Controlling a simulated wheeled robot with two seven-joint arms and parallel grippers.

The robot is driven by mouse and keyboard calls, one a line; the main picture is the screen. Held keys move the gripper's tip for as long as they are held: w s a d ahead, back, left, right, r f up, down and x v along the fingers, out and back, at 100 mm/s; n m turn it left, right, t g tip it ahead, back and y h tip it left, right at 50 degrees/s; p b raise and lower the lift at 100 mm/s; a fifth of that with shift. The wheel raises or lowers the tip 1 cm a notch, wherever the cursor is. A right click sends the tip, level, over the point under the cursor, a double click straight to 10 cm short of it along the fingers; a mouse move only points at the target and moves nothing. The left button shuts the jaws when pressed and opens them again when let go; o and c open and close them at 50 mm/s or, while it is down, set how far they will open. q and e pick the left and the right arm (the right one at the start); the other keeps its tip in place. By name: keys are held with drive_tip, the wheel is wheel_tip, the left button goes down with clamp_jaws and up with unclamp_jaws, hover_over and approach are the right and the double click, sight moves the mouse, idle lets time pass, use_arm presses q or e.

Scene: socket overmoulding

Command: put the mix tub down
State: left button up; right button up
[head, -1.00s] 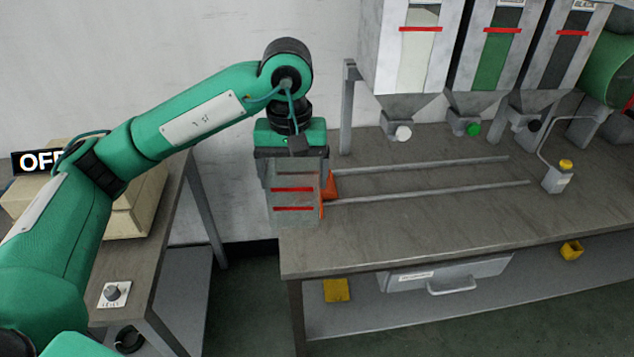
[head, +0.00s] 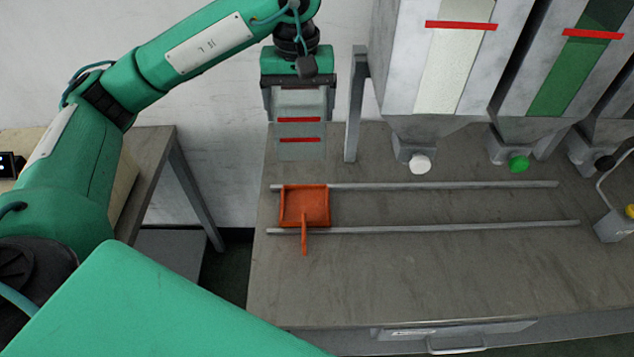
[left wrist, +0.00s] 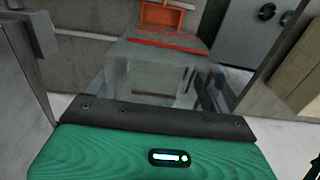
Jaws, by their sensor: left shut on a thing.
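The mix tub (head: 301,149) is a clear, greyish container with two red level lines. My left gripper (head: 299,108) is shut on it from above and holds it upright near the back left of the bench. I cannot tell how high its bottom is above the bench. In the left wrist view the tub (left wrist: 165,70) extends away from the gripper, and the red lines show near its far end. An orange tray-like carriage (head: 304,206) with a handle sits on the left end of the rails, nearer than the tub, and is empty. My right gripper is out of view.
Two parallel rails (head: 430,186) run along the bench (head: 430,275), clear right of the carriage. Hoppers with a white nozzle (head: 420,164) and a green nozzle (head: 518,163) hang over the back. A grey post (head: 355,105) stands just right of the tub.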

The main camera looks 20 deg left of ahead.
sight(302, 141)
use_arm(q)
drive_tip(key=shift+f, duration=0.15)
drive_tip(key=shift+f+p, duration=0.9)
drive_tip(key=shift+f, duration=9)
drive_tip(key=o, duration=0.9)
drive_tip(key=shift+r, duration=0.2)
wheel_tip(302, 141, up, 11)
drive_tip(key=shift+f+b, duration=0.15)
drive_tip(key=shift+b, duration=1)
drive_tip(key=shift+r, duration=0.65)
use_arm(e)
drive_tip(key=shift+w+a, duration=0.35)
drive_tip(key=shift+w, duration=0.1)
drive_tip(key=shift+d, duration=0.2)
